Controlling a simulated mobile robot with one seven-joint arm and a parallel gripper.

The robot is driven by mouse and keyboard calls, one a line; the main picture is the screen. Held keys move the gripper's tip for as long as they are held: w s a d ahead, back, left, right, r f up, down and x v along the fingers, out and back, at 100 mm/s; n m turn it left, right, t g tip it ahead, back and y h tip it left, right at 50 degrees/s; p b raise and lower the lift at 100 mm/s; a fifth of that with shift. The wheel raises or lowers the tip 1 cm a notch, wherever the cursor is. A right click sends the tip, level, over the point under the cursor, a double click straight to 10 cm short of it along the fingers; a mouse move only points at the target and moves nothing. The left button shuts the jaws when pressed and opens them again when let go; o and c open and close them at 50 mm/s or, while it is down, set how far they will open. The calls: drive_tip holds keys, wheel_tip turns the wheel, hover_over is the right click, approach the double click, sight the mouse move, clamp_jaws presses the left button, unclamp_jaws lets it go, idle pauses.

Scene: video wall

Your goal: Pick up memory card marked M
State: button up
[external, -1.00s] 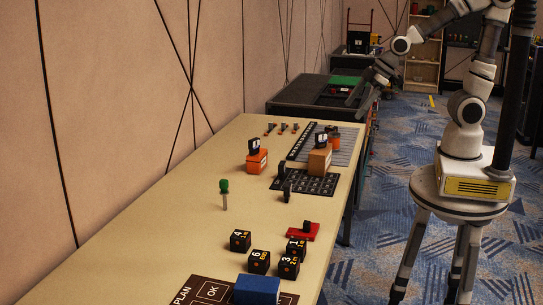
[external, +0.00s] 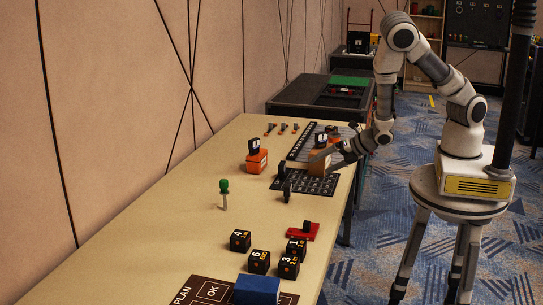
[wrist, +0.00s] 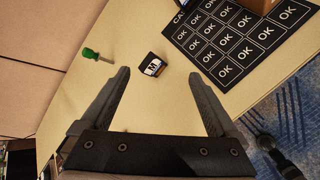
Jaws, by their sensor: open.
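The memory card marked M (wrist: 152,65) is a small black piece with a white label. It lies on the table just off the corner of the OK mat. In the external view a small dark upright piece beside the mat (external: 287,193) appears to be this card, but its mark cannot be read there. My gripper (wrist: 158,75) is open and empty, and the card shows between and slightly beyond its fingertips in the wrist view. In the external view my gripper (external: 331,168) hangs over the mat's right side, right of and behind the card.
The black OK mat (wrist: 213,45) lies beside the card. A green-handled screwdriver (wrist: 90,53) stands left of it. An orange block (external: 257,161) and a tan box (external: 318,163) carry dark cards. Numbered black cubes (external: 241,240) and a red block (external: 303,232) stand nearer the camera.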

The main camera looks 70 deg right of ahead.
sight(288, 193)
drive_tip(key=w+f+n+t+y+b, duration=0.1)
drive_tip(key=n+b, duration=0.2)
drive_tip(key=n, duration=0.1)
drive_tip(key=w+a+f+n+t+b, duration=0.1)
drive_tip(key=f+n+b, duration=0.1)
drive_tip(key=n+b, duration=0.2)
drive_tip(key=w+f+n+t+y+b, duration=0.1)
drive_tip(key=n+b, duration=0.2)
drive_tip(key=n, duration=0.1)
drive_tip(key=shift+w+a+f+y, duration=0.25)
drive_tip(key=shift+a+y, duration=0.05)
drive_tip(key=shift+a, duration=0.05)
drive_tip(key=x, duration=0.6)
drive_tip(key=shift+w, duration=0.4)
drive_tip(key=shift+f+b+x, duration=0.2)
drive_tip(key=shift+b+x, duration=0.15)
drive_tip(key=shift+x, duration=1)
drive_tip(key=shift+f+b+x, duration=0.15)
drive_tip(key=shift+b+x, duration=0.2)
drive_tip(key=shift+x, duration=1)
drive_tip(key=shift+s, duration=0.15)
drive_tip(key=c, duration=1.4)
